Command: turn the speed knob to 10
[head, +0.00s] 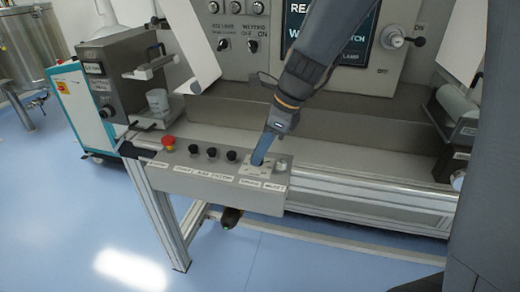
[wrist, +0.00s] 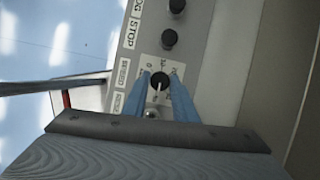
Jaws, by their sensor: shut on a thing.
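The speed knob (wrist: 158,82) is a round black knob with a white pointer line, on a pale scale plate in the wrist view. My gripper (wrist: 159,82) has its two blue fingers on either side of the knob and is shut on it. The pointer line runs toward the bottom of the wrist view.
A red emergency button (head: 168,142) and several black knobs (head: 211,152) stand left of my gripper on the box. A silver knob (head: 281,163) is close on its right. The machine's upright panel (head: 238,60) stands behind. Blue floor is free in front.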

